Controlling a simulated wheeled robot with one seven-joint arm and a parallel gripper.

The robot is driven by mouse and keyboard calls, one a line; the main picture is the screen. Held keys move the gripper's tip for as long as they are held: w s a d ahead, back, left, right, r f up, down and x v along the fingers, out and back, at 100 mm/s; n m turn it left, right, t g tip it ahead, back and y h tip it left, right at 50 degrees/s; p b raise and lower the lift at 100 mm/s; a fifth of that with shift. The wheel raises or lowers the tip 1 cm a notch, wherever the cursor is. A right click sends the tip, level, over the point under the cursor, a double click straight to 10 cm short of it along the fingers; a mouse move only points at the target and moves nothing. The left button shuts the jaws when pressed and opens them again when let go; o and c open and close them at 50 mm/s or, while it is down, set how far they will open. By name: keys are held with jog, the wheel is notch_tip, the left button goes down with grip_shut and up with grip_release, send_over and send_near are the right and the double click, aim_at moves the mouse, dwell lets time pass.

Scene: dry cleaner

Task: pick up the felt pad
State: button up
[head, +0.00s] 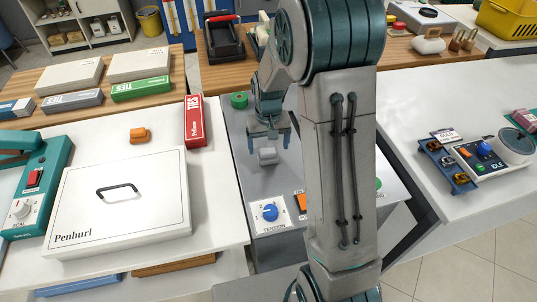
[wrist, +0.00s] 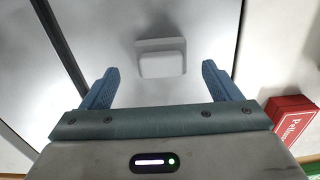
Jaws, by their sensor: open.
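A small pale grey block with rounded corners, which looks like the felt pad (head: 267,156), sits on the grey metal surface (head: 238,180) in the middle of the head view. In the wrist view the pad (wrist: 162,64) lies ahead of the jaws, roughly centred between them, with a grey band along its far side. My gripper (head: 268,143) is open and empty, pointing down close above the pad. Its two blue fingers also show in the wrist view (wrist: 160,72), spread wider than the pad. I cannot tell the exact height between fingertips and pad.
A red Pellson box (head: 195,122) stands left of the gripper. A green round object (head: 239,100) sits behind the gripper. A tension knob (head: 269,212) and orange switch (head: 299,202) are in front. Bare metal surrounds the pad.

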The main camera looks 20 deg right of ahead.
aim_at(268, 150)
jog(key=shift+a+f, duration=0.1)
jog(key=shift+f, duration=1.45)
jog(key=c, duration=1.1)
jog(key=shift+r, duration=0.15)
jog(key=shift+r, duration=0.5)
notch_tip(268, 150, up, 3)
jog(key=shift+r, duration=0.1)
jog(key=s+r, duration=0.2)
jog(key=s, duration=0.2)
jog(key=s+r, duration=0.2)
jog(key=s, duration=0.1)
jog(key=s+r+b, duration=0.1)
jog(key=s+r, duration=0.1)
jog(key=s, duration=0.2)
jog(key=shift+s+d+r, duration=0.3)
jog(key=shift+s, duration=0.05)
jog(key=shift+o, duration=0.6)
